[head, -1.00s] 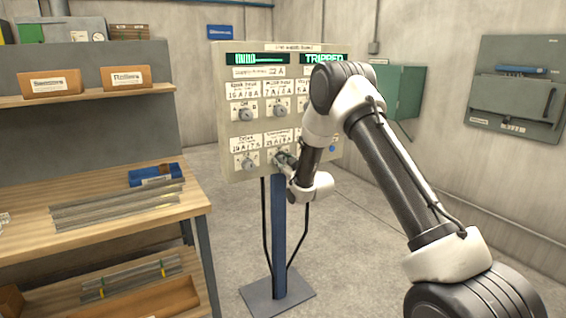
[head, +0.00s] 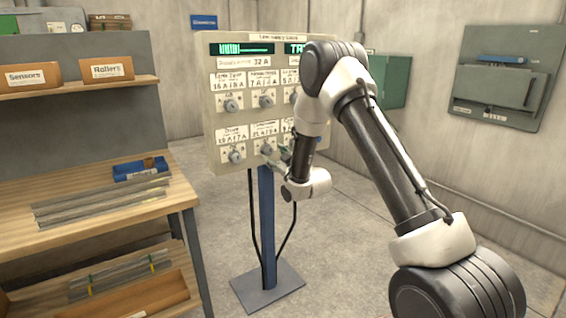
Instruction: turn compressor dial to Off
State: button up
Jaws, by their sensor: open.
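The control panel (head: 215,165) is a beige box on a blue post, with two rows of labelled grey dials. A dial in the lower row's middle (head: 266,149) sits under a label too small to read surely, so I cannot confirm that it is the compressor dial. My gripper (head: 272,161) is open at the panel face, just below and right of that dial. I cannot tell whether the fingers touch it. The dial's pointer setting is not readable. My arm hides the panel's right part, including some dials and labels.
Green displays (head: 243,48) run along the panel top; the right one is partly covered. Black cables hang beside the post (head: 267,230). Floor around the base plate (head: 268,290) is clear.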

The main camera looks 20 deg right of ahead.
jog(key=v, duration=0.7)
jog(key=shift+s, duration=0.1)
